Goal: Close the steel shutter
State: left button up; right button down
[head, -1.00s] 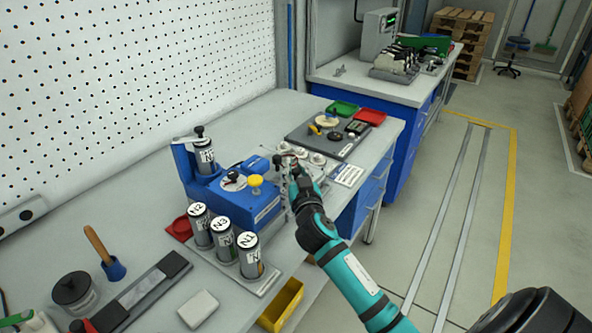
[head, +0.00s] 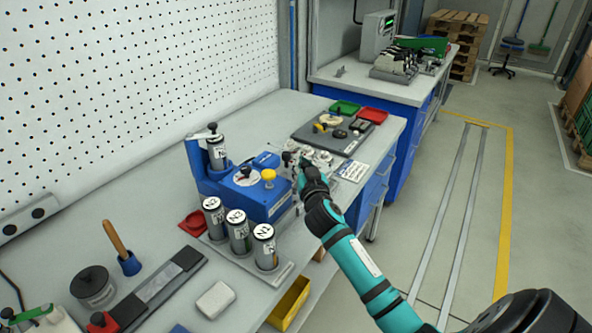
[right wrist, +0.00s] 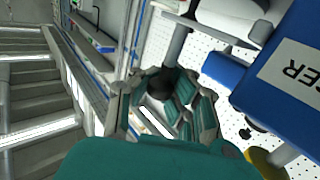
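My right gripper (head: 302,170) reaches in at the right end of the blue machine (head: 238,188). It covers much of a small steel fixture there, so I cannot clearly make out the steel shutter in the head view. In the right wrist view my right gripper (right wrist: 160,108) has its fingers spread, with a gap between them. My left gripper is not in view.
Several labelled cylinders (head: 237,232) stand on a rack in front of the machine. A dark tray of parts (head: 350,143) lies beyond my gripper, with a green bin (head: 344,107) and a red bin (head: 371,116) behind it. The floor to the right is open.

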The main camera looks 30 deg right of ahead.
jog(key=shift+w+a+f, duration=0.15)
jog(key=shift+w+a, duration=0.55)
jog(key=shift+a, duration=0.15)
jog(key=shift+d, duration=0.1)
jog(key=c, duration=1.7)
grip_release()
jog(key=shift+s, duration=0.15)
jog(key=shift+o, duration=1.2)
jog(key=shift+r, duration=0.2)
jog(key=shift+o, duration=1.2)
jog(key=shift+a, duration=0.2)
jog(key=shift+o, duration=0.2)
jog(key=shift+d+r, duration=0.1)
jog(key=shift+r, duration=0.05)
jog(key=shift+s, duration=0.2)
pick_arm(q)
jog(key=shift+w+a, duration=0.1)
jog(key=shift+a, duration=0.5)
pick_arm(e)
jog(key=v, duration=1.1)
jog(key=shift+s, duration=0.4)
